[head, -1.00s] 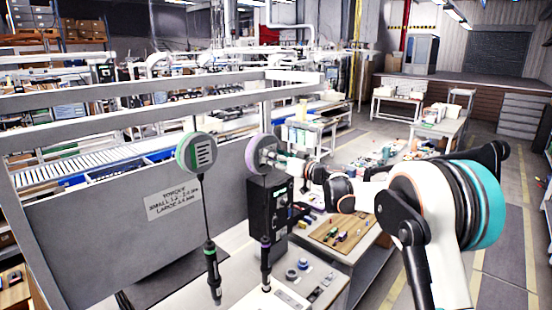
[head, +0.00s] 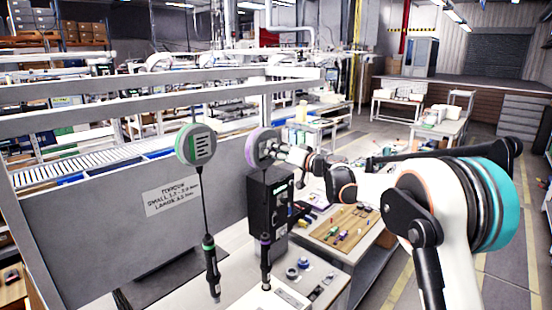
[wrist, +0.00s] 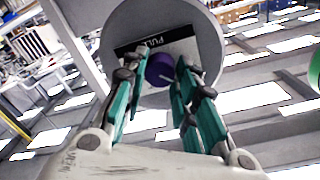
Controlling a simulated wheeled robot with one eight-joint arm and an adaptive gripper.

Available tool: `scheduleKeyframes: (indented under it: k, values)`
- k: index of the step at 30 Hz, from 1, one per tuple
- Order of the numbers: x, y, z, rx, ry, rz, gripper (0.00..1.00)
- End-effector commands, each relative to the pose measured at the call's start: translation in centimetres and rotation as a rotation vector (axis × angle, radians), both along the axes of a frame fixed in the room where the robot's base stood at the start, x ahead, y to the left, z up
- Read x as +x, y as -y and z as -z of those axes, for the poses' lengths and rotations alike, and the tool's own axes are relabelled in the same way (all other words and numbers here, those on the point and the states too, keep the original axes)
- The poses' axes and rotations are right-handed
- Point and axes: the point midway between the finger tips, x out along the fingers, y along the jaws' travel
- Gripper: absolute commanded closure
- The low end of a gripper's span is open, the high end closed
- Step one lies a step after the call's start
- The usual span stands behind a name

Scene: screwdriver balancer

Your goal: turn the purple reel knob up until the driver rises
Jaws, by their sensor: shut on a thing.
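The purple-rimmed reel (head: 252,150) hangs from the frame's rail in the head view. In the wrist view its round grey face (wrist: 203,30) fills the upper middle, with a dark label partly hidden by my fingers. The purple knob (wrist: 160,69) sits at its centre. My gripper (wrist: 163,80) is shut on the knob, with teal fingers on both sides of it; in the head view my gripper (head: 272,151) is at the reel's face. The purple-banded driver (head: 266,262) hangs upright below the reel, low by the bench top.
A green-rimmed reel (head: 196,145) with its own hanging driver (head: 211,268) is to the left. A black control box (head: 268,208) stands below the purple reel. A grey panel (head: 110,220) with a torque label is behind. A wooden tool board (head: 345,226) lies at right.

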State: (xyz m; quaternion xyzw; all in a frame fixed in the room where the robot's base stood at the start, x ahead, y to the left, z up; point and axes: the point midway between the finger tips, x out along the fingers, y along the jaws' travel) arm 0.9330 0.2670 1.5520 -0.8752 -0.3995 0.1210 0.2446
Motion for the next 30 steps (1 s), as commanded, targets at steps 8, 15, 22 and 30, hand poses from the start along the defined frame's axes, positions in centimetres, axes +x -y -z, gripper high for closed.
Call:
scheduleKeyframes:
  k: [8, 15, 22, 30]
  values:
    - [0.10, 0.09, 0.17, 0.136, -0.174, 0.001, 0.97]
    - [0.11, 0.11, 0.06, 0.220, -0.282, 0.000, 0.97]
    - [0.12, 0.12, -0.01, 0.261, -0.334, 0.001, 0.97]
    - [0.13, 0.14, -0.05, 0.271, -0.346, 0.002, 0.97]
